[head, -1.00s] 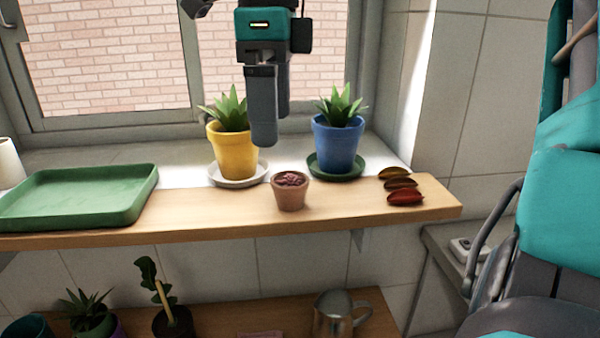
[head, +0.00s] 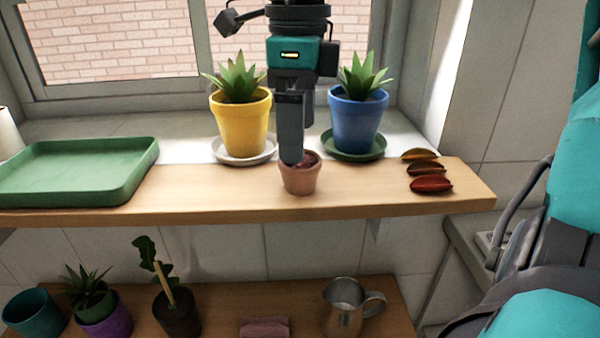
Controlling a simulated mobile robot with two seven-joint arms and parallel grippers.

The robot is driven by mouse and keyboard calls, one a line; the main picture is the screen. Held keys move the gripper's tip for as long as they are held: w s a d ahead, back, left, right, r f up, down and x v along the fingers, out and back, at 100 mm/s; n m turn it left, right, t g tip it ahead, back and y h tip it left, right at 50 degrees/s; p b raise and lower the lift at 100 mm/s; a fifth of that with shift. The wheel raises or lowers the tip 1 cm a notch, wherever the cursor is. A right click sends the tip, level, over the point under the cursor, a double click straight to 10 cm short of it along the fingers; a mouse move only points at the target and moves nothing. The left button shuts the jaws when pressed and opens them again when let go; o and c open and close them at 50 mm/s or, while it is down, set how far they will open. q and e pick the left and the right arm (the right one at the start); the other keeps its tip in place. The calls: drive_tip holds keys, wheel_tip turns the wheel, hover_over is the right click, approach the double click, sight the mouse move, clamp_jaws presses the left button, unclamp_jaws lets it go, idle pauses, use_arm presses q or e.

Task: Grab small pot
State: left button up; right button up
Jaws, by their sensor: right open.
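The small pot (head: 300,181) is terracotta with reddish contents. It stands upright on the wooden shelf near its front edge, in the middle of the head view. My right gripper (head: 298,155) points down over it, and its front finger overlaps the pot's rim and hides part of the contents. The gripper is open. I cannot tell whether a finger touches the pot or is inside it. My left gripper is not in view.
A yellow pot (head: 241,125) and a blue pot (head: 357,124) with plants stand close behind on saucers. A green tray (head: 75,172) lies left. Several small coloured pieces (head: 430,184) lie right. A lower shelf holds pots and a metal jug (head: 345,310).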

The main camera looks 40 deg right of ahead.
sight(300, 173)
wheel_tip(300, 173, down, 5)
drive_tip(key=shift+s+f, duration=0.1)
drive_tip(key=shift+f, duration=0.25)
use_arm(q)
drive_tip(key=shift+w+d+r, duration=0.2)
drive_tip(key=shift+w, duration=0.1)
use_arm(e)
drive_tip(key=c, duration=1.1)
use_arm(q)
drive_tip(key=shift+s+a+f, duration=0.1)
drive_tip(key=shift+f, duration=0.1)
use_arm(e)
drive_tip(key=shift+r, duration=0.2)
